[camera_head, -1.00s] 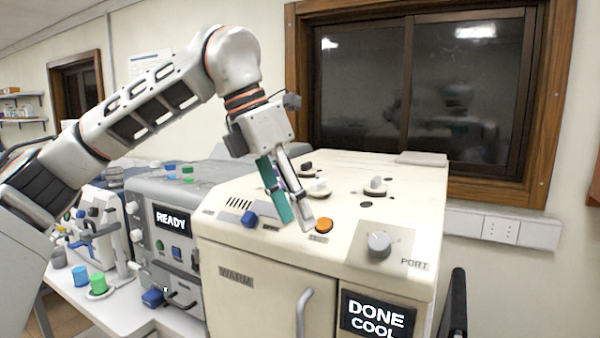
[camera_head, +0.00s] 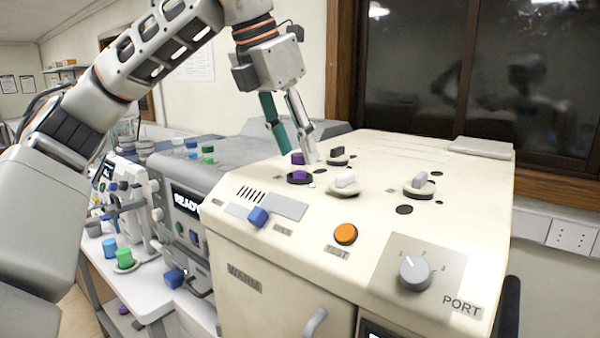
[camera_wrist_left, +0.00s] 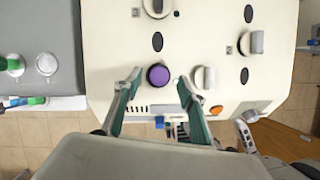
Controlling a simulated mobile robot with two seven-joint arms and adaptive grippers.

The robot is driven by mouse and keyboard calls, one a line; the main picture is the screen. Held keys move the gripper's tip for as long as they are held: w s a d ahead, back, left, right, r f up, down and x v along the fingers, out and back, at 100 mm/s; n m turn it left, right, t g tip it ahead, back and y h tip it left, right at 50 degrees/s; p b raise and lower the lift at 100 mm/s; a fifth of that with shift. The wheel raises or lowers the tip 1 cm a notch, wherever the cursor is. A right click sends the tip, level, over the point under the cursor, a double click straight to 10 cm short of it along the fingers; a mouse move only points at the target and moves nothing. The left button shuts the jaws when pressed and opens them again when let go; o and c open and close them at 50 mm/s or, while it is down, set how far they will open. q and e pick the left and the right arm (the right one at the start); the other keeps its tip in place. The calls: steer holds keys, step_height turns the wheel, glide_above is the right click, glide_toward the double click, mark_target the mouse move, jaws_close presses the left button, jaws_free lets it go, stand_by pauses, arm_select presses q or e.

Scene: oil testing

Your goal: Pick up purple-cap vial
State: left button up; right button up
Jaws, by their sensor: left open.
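The purple-cap vial (camera_head: 299,158) stands upright in a dark round socket on top of the cream machine (camera_head: 375,215), with purple showing at two levels. In the left wrist view its round purple cap (camera_wrist_left: 158,75) lies between the two fingertips, nearer the left one. My left gripper (camera_head: 295,156) points down at the vial with its fingers open and apart. It also shows in the left wrist view (camera_wrist_left: 160,84), with no clear contact with the cap. My right gripper is not in view.
An orange button (camera_head: 345,233), a blue knob (camera_head: 258,217) and a grey dial (camera_head: 414,272) are at the front. A grey machine (camera_head: 185,195) stands to the left.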

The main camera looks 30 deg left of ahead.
mark_target(300, 174)
arm_select(q)
steer(key=shift+x, duration=1.5)
steer(key=shift+r, duration=0.1)
jaws_close()
steer(key=shift+r, duration=0.15)
